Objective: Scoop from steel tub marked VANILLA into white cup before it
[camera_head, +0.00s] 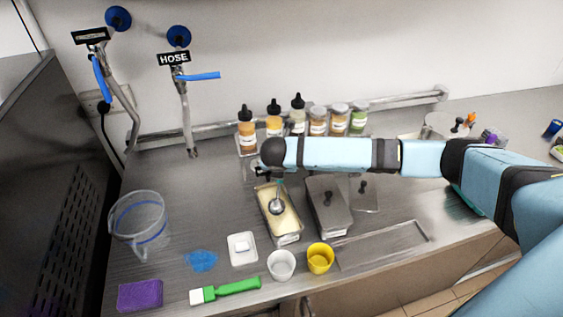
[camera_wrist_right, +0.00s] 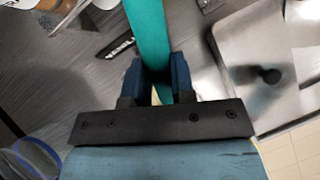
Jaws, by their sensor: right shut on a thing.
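An open steel tub (camera_head: 297,239) holds pale cream ice cream and stands mid-counter in the head view; I cannot read its front label there. A white cup (camera_head: 281,265) stands upright before it, and its inside looks empty. My right gripper (camera_wrist_right: 157,80) is shut on the teal handle of a scoop (camera_wrist_right: 148,28) in the wrist view. In the head view the scoop's round metal head (camera_head: 276,207) is over or in the cream surface; I cannot tell whether it touches or carries anything. My left gripper is not in view.
A yellow cup (camera_head: 320,258) stands right beside the white cup. A lidded steel tub (camera_head: 328,205) is right of the open one. A white dish (camera_head: 243,249), a green-handled brush (camera_head: 238,288) and a clear jug (camera_head: 138,222) are left. Bottles (camera_head: 274,120) and jars line the back.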

